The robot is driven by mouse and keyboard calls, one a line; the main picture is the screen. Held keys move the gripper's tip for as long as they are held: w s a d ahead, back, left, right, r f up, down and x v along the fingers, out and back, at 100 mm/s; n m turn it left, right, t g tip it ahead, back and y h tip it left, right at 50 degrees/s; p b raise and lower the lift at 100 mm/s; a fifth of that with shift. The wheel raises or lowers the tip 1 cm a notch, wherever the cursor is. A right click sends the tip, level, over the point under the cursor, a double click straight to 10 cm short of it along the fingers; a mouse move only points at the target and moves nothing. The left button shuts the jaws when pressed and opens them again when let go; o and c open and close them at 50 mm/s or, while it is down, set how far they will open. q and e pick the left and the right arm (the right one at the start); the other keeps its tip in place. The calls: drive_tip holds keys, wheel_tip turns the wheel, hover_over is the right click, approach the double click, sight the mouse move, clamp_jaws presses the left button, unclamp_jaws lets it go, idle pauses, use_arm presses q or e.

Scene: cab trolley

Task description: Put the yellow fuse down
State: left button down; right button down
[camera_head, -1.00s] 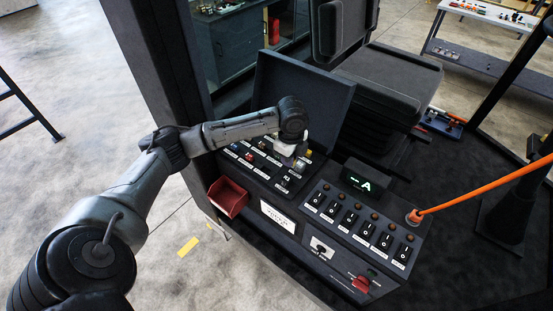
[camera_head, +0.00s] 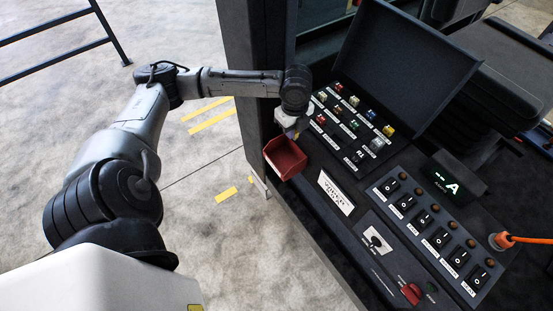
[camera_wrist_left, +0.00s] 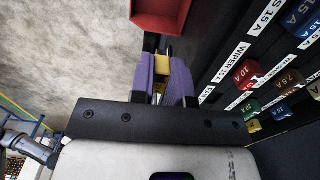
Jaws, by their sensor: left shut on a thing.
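My left gripper (camera_head: 292,132) is beside the fuse panel, close to the rear edge of the red bin. In the left wrist view its purple fingers (camera_wrist_left: 164,80) are shut on a yellow fuse (camera_wrist_left: 162,63), held between the fingertips. In the head view the held fuse is hidden or too small to tell. The red bin (camera_head: 274,165) is open-topped and hangs at the panel's left side; it also shows at the top of the left wrist view (camera_wrist_left: 160,22), ahead of the fingertips. My right gripper is not in view.
The fuse panel (camera_head: 334,143) holds several coloured fuses in labelled rows, including another yellow one (camera_head: 388,130). Its dark lid (camera_head: 410,65) stands open behind. A switch panel (camera_head: 430,240) and an orange cable (camera_head: 530,240) are to the right. Open floor lies left.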

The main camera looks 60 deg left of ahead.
sight(288, 167)
use_arm(q)
drive_tip(key=f, duration=1.8)
drive_tip(key=shift+s+b, duration=0.2)
drive_tip(key=shift+b, duration=0.1)
drive_tip(key=shift+f, duration=0.1)
drive_tip(key=c, duration=1.1)
unclamp_jaws()
